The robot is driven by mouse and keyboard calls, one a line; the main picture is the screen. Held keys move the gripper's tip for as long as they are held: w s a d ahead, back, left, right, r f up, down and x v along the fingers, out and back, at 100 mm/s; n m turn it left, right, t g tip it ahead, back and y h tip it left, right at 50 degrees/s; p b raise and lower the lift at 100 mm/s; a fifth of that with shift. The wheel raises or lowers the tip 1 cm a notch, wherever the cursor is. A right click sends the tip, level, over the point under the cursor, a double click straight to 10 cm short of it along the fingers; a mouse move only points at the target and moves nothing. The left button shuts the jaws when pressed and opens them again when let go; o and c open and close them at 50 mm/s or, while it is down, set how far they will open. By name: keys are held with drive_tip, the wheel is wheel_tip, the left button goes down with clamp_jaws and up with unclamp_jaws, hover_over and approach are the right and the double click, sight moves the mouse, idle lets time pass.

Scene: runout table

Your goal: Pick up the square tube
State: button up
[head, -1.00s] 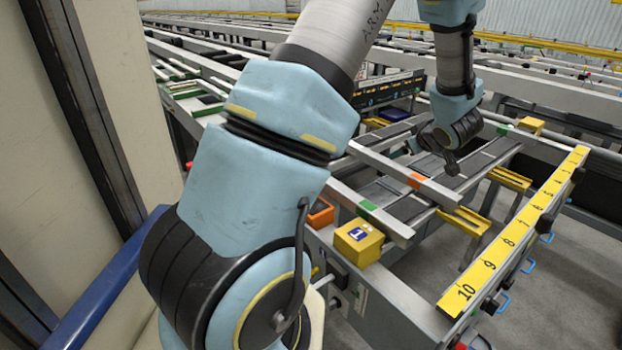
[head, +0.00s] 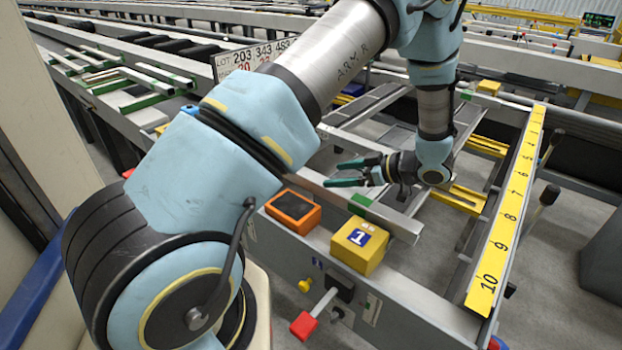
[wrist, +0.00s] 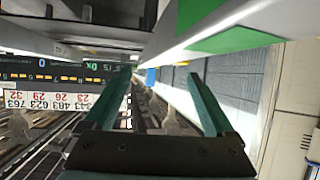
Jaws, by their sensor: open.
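A long pale metal bar with a green band, seemingly the square tube (head: 403,226), lies across the runout table. Its near end sticks out beside the yellow box, and my arm hides its far part. It also shows large and close at the upper right of the wrist view (wrist: 240,38). My gripper (head: 335,172) is open, its teal fingers pointing left just above and behind the bar in the head view. In the wrist view the fingers (wrist: 158,78) are apart with nothing held between them, and the bar passes beyond the right finger.
A yellow numbered scale (head: 508,210) runs along the right. A red-knobbed lever (head: 305,325) sticks out in front. More bars lie at the upper left.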

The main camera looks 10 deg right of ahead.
sight(313, 176)
drive_tip(key=p+x, duration=0.1)
drive_tip(key=x, duration=0.2)
drive_tip(key=p+x, duration=0.1)
drive_tip(key=x, duration=0.1)
drive_tip(key=shift+w+a+r+p, duration=0.1)
drive_tip(key=shift+a+r+p, duration=0.05)
drive_tip(key=shift+a+p, duration=0.2)
drive_tip(key=shift+w+a+f, duration=0.15)
drive_tip(key=shift+f, duration=0.1)
drive_tip(key=shift+c, duration=0.2)
clamp_jaws()
drive_tip(key=shift+r, duration=0.1)
